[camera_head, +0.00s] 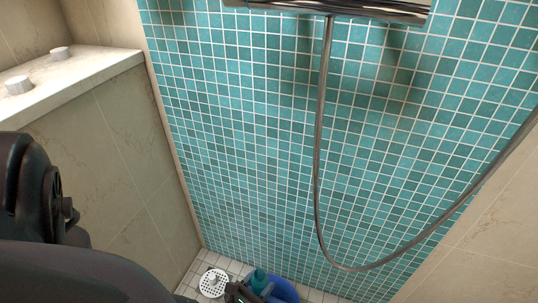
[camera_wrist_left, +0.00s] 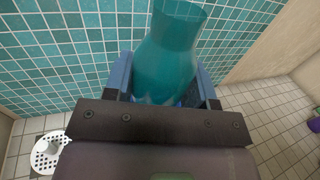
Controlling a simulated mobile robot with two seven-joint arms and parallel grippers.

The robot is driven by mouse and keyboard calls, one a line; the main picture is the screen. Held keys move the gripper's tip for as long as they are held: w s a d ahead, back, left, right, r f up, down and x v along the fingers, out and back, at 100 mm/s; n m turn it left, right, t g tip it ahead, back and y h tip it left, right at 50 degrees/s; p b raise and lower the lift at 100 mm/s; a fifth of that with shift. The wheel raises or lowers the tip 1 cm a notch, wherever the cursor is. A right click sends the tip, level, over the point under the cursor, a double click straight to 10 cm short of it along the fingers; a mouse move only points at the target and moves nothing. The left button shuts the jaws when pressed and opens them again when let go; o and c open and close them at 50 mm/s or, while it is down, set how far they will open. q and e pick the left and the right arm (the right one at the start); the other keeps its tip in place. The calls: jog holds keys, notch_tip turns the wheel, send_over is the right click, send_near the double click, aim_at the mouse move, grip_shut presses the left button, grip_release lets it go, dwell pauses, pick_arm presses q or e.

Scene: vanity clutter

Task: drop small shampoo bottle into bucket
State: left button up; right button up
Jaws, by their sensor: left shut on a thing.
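My left gripper (camera_head: 250,292) is low in the head view, at the bottom edge. It is shut on a teal shampoo bottle (camera_head: 259,276). A blue bucket (camera_head: 285,290) is on the floor by the tiled wall, partly hidden by the gripper and bottle and cut by the picture edge. In the head view the bottle overlaps the bucket's left part; the height between them is unclear. My right gripper is not in view.
A white round perforated piece (camera_head: 213,283) lies on the tiled floor left of the bucket. A grey shower hose (camera_head: 318,150) hangs before the teal wall. A ledge (camera_head: 80,78) with two knobs is at left. A purple-green object (camera_wrist_left: 314,124) shows at the right edge.

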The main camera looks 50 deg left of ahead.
pick_arm(q)
jog(key=o, duration=1.1)
jog(key=shift+s+f, duration=0.1)
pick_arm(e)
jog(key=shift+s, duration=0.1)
